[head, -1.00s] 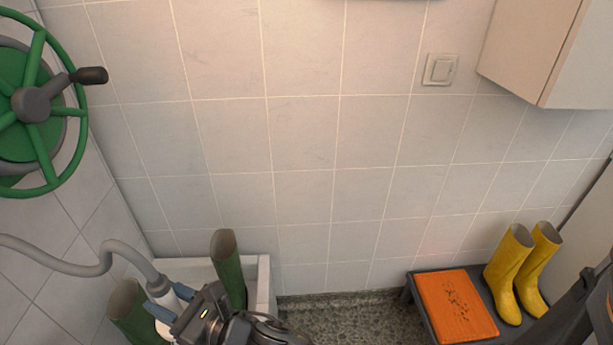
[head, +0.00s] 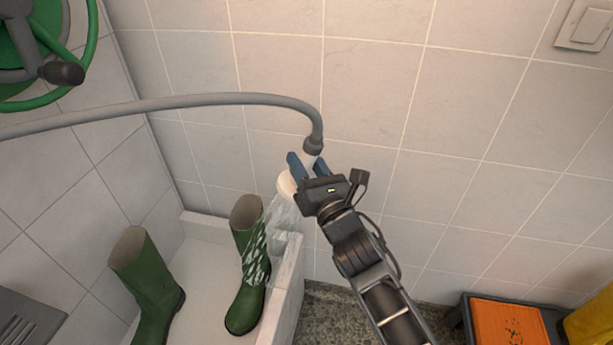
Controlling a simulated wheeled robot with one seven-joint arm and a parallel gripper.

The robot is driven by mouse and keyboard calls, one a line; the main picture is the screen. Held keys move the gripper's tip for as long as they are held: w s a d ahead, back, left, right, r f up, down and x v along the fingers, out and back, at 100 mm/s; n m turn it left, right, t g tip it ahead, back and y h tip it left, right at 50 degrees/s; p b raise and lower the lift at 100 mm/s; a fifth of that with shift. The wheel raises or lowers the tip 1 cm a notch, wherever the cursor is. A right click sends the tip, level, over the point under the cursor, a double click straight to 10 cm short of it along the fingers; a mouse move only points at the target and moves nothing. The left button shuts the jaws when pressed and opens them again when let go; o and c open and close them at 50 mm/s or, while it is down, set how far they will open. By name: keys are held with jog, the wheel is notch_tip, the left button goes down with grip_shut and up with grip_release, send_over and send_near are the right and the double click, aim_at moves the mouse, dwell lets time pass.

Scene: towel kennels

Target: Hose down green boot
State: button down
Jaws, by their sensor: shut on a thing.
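Two green boots stand upright in a white basin (head: 205,262). The right green boot (head: 243,300) has white streaks or splashes on its shaft, on the side towards my gripper. The left green boot (head: 146,275) shows no such marks. My gripper (head: 305,168) is shut on the spray head (head: 287,186) of a grey hose (head: 225,100), above and to the right of the right boot. A pale spray of water (head: 285,218) falls from the head beside that boot and onto it.
The hose arcs from the left edge, below a green wheel reel (head: 32,50) on the wall. A dark bench (head: 470,312) with an orange mat (head: 508,325) and a yellow boot (head: 592,325) is at lower right. Dark pebbled floor (head: 345,305) lies between.

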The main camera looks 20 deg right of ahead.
aim_at(308, 159)
jog(key=shift+w, duration=0.2)
jog(key=shift+a, duration=0.1)
jog(key=shift+f, duration=0.1)
jog(key=shift+a+f+b, duration=0.1)
jog(key=shift+f+b, duration=1.2)
jog(key=shift+b, duration=0.1)
jog(key=shift+w+r+p, duration=0.15)
jog(key=shift+p, duration=0.2)
jog(key=shift+w+d+p, duration=0.95)
jog(key=shift+w+p, duration=0.1)
jog(key=shift+p, duration=0.75)
jog(key=shift+r+p, duration=2.25)
jog(key=shift+r, duration=0.65)
jog(key=shift+s+a+f+b, duration=0.15)
jog(key=shift+s+a+b, duration=0.55)
jog(key=shift+b, duration=0.35)
jog(key=shift+s+a+b, duration=0.2)
jog(key=shift+s+b, duration=0.3)
